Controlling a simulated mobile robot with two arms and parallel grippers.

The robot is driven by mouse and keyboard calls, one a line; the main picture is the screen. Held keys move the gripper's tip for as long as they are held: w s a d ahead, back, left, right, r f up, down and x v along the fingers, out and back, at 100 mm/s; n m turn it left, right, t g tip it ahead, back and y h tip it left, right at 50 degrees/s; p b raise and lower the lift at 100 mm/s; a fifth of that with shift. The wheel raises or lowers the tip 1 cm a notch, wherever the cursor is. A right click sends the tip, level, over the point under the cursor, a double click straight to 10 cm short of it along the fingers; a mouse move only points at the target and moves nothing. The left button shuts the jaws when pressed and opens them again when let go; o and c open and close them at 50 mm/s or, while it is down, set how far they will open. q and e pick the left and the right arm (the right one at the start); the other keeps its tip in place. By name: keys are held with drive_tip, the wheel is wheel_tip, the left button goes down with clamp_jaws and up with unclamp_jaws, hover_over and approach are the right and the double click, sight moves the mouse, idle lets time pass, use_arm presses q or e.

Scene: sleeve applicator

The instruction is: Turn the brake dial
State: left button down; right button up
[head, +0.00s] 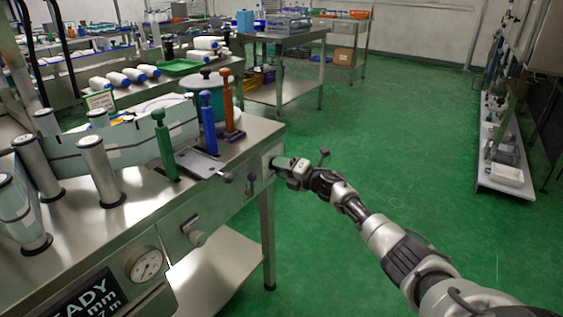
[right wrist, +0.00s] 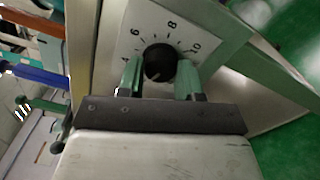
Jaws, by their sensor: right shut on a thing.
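The brake dial (right wrist: 159,62) is a round black knob on a white scale plate (right wrist: 143,22) marked with 4, 6, 8 and 10, in the right wrist view. My right gripper (right wrist: 160,76) has its two green fingers on either side of the knob and is shut on it. The knob is hidden behind the gripper there. I cannot read the knob's setting clearly. My left gripper is not in view.
Green (head: 164,145), blue (head: 208,122) and orange (head: 227,105) handled levers stand on the table top near the dial. Green floor (head: 400,150) is clear to the right.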

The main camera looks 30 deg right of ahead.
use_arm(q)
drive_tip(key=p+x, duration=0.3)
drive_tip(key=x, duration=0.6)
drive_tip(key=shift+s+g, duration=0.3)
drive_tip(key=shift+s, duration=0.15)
use_arm(e)
drive_tip(key=shift+d+m, duration=0.1)
drive_tip(key=shift+m, duration=3.4)
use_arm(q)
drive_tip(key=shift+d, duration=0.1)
use_arm(e)
drive_tip(key=o, duration=0.9)
drive_tip(key=shift+s, duration=0.1)
